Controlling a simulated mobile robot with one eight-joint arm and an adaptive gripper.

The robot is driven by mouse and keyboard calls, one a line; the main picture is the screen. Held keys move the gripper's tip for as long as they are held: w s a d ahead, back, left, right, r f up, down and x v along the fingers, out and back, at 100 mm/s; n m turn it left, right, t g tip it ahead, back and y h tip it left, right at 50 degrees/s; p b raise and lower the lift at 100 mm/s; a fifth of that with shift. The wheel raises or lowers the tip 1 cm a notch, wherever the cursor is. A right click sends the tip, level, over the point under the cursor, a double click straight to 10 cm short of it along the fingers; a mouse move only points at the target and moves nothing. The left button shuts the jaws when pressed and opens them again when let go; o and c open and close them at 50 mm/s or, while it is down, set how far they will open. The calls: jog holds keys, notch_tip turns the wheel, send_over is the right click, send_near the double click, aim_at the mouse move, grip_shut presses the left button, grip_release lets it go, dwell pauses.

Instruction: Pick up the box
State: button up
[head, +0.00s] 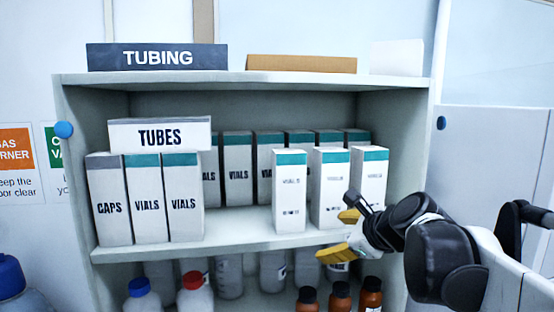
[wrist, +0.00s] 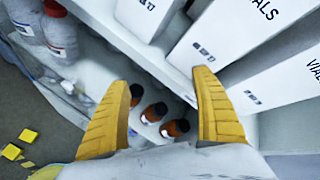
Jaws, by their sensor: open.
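Several white boxes stand upright on the middle shelf, so I cannot tell which one is meant by the box. Three white boxes with teal tops stand at the front right: a left one (head: 289,195), a middle one (head: 328,165) and a right one (head: 370,168). My gripper (head: 340,233) is open and empty, its yellow fingers at the shelf's front edge, below and in front of the middle and right boxes. In the wrist view my gripper (wrist: 162,80) spans the shelf edge, with a white box (wrist: 225,40) beyond the right finger.
At the left front stand a CAPS box (head: 110,205) and two VIALS boxes, with a TUBES box (head: 160,134) lying on top. More boxes stand in a row behind. Below, brown bottles (head: 340,298) and capped bottles (head: 196,298) stand close under the shelf (head: 240,235).

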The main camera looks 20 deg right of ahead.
aim_at(368, 165)
jog(key=d+r+m+h+p, duration=0.1)
jog(key=d+r+m+p, duration=0.1)
jog(key=d+r+m, duration=0.1)
jog(key=d+r+m+t+p, duration=0.1)
jog(key=d+r+m+p, duration=0.1)
jog(key=d+r+m, duration=0.2)
jog(key=d+r+m+h+p, duration=0.1)
jog(key=d+r+m+p, duration=0.2)
jog(key=d+r, duration=0.3)
notch_tip(368, 165, up, 3)
jog(key=shift+m+t+h, duration=0.3)
jog(key=shift+t, duration=0.1)
jog(key=shift+w+d, duration=0.2)
jog(key=p+x, duration=0.2)
jog(key=x, duration=0.5)
jog(key=shift+d+f, duration=0.1)
jog(key=shift+f, duration=0.1)
jog(key=shift+s, duration=0.1)
jog(key=c, duration=1.2)
jog(key=shift+r, duration=0.15)
